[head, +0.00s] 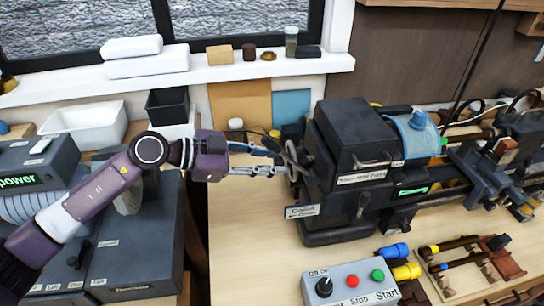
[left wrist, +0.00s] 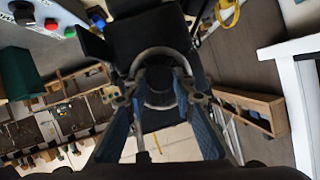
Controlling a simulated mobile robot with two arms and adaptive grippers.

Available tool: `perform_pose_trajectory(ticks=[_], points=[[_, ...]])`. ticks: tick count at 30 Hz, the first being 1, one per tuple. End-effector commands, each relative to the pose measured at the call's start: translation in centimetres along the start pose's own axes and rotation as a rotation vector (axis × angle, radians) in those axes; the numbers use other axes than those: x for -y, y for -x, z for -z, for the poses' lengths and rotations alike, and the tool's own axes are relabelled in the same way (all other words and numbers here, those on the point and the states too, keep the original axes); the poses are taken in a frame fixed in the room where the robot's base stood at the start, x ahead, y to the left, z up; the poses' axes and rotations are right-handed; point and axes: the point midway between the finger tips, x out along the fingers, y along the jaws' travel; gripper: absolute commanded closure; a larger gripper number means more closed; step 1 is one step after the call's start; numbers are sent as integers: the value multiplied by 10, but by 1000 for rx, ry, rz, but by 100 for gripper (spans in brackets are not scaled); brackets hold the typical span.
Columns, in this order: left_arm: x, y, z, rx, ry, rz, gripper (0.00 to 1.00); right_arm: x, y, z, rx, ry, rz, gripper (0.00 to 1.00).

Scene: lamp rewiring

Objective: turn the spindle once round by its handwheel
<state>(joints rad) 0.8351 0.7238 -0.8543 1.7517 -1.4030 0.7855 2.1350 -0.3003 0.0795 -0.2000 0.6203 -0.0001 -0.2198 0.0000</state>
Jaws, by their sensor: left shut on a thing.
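The lathe's dark headstock (head: 352,140) stands on the wooden bench. Its handwheel (head: 295,160) is on the headstock's left end, seen nearly edge-on and partly covered by my fingers. My left gripper (head: 280,160) comes in from the left and is shut on the handwheel. In the left wrist view the blue fingers of my left gripper (left wrist: 158,98) lie on either side of the round, grey-rimmed handwheel (left wrist: 158,54). The spindle itself is hidden inside the headstock. My right gripper is not in view.
A grey control box (head: 350,287) with a knob and red and green buttons sits in front of the lathe. Wooden racks with tools (head: 470,265) lie to its right. Dark grey boxes (head: 130,245) stand at the left. Bare bench top (head: 245,240) lies below my gripper.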

Motion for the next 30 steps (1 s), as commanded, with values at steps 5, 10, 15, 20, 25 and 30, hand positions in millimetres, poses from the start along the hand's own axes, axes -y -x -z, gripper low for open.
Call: perform_pose_trajectory(ticks=[5,10,15,20,25,30], points=[[0,1,3,-2,-82,36,100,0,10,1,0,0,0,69],[0,1,3,-2,-160,69,100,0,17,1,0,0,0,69],[-2,1,3,-3,-239,101,100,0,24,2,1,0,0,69],[-2,1,3,-3,-312,133,100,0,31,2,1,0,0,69],[-3,1,3,-3,-390,165,100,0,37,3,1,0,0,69],[-3,0,2,-3,-470,199,100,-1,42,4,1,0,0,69]])
